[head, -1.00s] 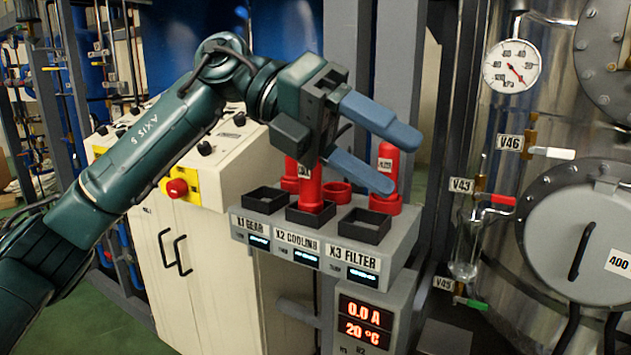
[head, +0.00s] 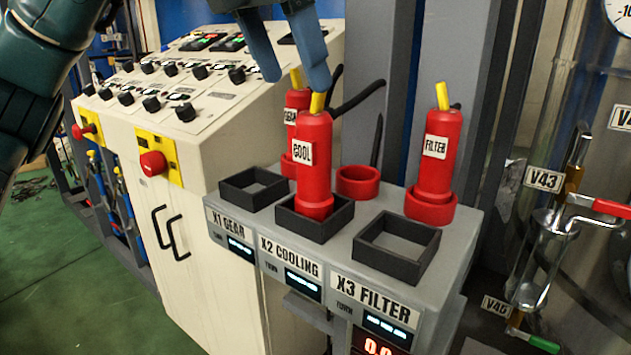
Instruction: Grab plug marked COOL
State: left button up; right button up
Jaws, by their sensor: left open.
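The red plug marked COOL (head: 314,172) stands upright in the black X2 COOLING socket (head: 317,226), with a yellow tip on top. My left gripper (head: 297,84) comes in from the top with its two blue fingers pointing down. The fingers are apart and look empty. The right fingertip overlaps the COOL plug's yellow tip in the picture; I cannot tell whether they touch. My right gripper is not in the picture.
The FILTER plug (head: 437,160) stands in a red holder at right. The GEAR plug (head: 295,108) is partly hidden behind COOL. The X1 GEAR socket (head: 238,197) and X3 FILTER socket (head: 372,251) are empty. A white control cabinet (head: 205,170) with knobs stands at left.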

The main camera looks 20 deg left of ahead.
aim_at(314, 112)
pick_arm(q)
jog(key=x, duration=0.7)
jog(key=shift+w+d+f, duration=0.15)
jog(key=shift+w+d, duration=0.05)
jog(key=shift+c, duration=0.2)
grip_shut()
dwell(0.3)
